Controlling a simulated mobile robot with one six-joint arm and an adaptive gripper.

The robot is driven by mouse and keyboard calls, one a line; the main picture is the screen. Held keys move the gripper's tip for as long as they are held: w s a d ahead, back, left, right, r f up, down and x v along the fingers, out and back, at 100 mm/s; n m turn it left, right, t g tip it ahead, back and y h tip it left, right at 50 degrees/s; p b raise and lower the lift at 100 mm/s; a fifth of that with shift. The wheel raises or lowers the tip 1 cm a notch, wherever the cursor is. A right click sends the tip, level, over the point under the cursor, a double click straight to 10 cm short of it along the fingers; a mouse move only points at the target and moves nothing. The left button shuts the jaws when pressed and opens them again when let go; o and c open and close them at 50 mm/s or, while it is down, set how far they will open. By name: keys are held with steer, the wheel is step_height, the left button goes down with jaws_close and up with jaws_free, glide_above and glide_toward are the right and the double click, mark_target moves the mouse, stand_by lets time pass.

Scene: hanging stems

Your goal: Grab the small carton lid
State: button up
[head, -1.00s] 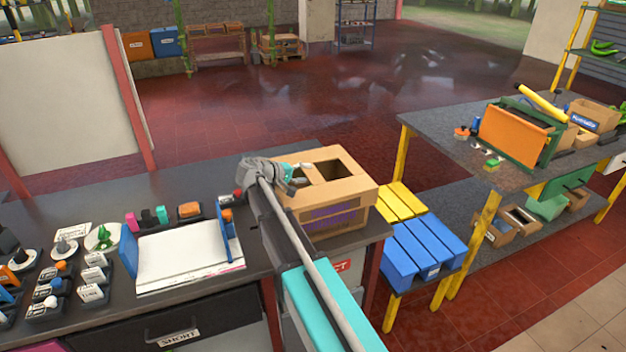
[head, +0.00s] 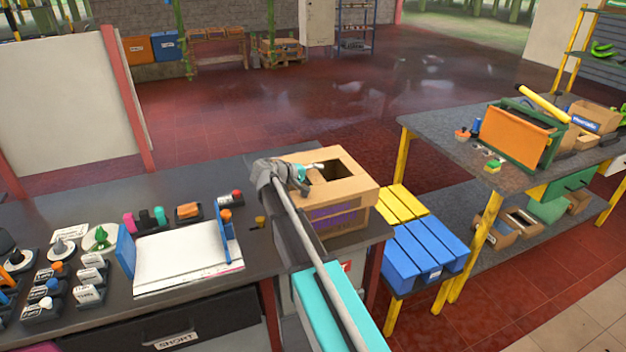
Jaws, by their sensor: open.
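A cardboard carton (head: 352,190) with purple print on its front stands at the right end of the dark workbench. A dark rectangular opening shows in its top. I cannot make out a separate small lid; the left part of the carton's top is partly hidden by my arm. My gripper (head: 311,177) is open over the left part of the carton's top, near the opening. Its fingers are small in the picture, and I cannot tell whether they touch the cardboard. Nothing shows held in it.
The workbench (head: 190,165) also bears a white paper stack (head: 185,262) between blue dividers, and several small labelled items at left. A small brownish piece (head: 261,222) lies left of my arm. A blue and yellow slatted stand (head: 425,248) is right of the bench. The red floor behind is open.

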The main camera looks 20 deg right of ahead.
mark_target(316, 173)
jaws_close()
steer(key=shift+r, duration=0.2)
stand_by(0.5)
step_height(316, 173, up, 10)
steer(key=p, duration=1)
steer(key=shift+f, duration=0.2)
stand_by(0.3)
